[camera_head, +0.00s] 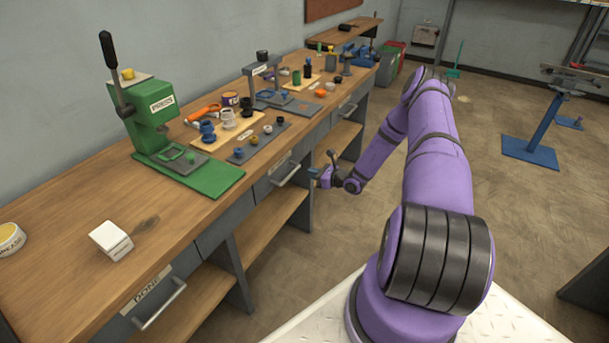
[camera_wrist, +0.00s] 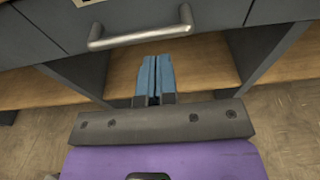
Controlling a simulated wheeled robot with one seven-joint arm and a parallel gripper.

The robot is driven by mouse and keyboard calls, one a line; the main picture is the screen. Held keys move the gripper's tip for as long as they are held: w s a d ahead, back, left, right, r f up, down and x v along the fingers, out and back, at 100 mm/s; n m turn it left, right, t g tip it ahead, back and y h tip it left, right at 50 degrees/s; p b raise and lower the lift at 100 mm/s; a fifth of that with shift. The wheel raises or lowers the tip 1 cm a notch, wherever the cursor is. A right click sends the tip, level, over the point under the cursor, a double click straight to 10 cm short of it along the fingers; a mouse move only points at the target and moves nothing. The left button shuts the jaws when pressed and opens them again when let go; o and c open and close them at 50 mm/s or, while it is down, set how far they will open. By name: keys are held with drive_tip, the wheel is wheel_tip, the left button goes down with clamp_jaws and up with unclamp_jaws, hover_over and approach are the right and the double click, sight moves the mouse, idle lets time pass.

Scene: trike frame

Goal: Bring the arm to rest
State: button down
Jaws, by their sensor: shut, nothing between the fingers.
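My purple arm (camera_head: 435,150) reaches from my base, bends at a raised elbow and comes down toward the front of the workbench. My gripper (camera_head: 313,173) is at the bench front, beside a drawer handle (camera_head: 285,174) in the head view. In the wrist view its two blue fingers (camera_wrist: 154,80) lie together, shut and empty. There they point toward the open shelf bay just under a drawer handle (camera_wrist: 140,34). I cannot tell the exact gap between the fingertips and the bench front.
The workbench (camera_head: 75,220) runs along the wall, with a green press (camera_head: 160,125) and several small parts on top. A lower shelf (camera_head: 265,222) is open below the drawers. A blue stand (camera_head: 535,140) is at the right. Floor (camera_head: 520,205) is free right of my arm.

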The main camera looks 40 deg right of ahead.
drive_tip(key=v, duration=0.8)
drive_tip(key=shift+d, duration=0.2)
drive_tip(key=s+a+r+n+g+y, duration=0.15)
drive_tip(key=a+r+n+g, duration=0.65)
drive_tip(key=r, duration=0.9)
drive_tip(key=a+r+n+g+y, duration=0.25)
drive_tip(key=a+r+n, duration=0.85)
drive_tip(key=r, duration=0.6)
drive_tip(key=s+a+r+n+g+h, duration=0.1)
drive_tip(key=s+a+r+n+h, duration=0.4)
drive_tip(key=s+r, duration=0.45)
drive_tip(key=s+a+r+n+h, duration=0.35)
drive_tip(key=s+a+r, duration=0.4)
drive_tip(key=s, duration=0.35)
drive_tip(key=s+d+r+n+t+h, duration=0.1)
drive_tip(key=s+r+n+t, duration=0.1)
drive_tip(key=s, duration=0.7)
drive_tip(key=shift+r+n+h, duration=0.35)
drive_tip(key=shift+r+n, duration=0.1)
drive_tip(key=shift+n, duration=0.5)
drive_tip(key=shift+s, duration=0.1)
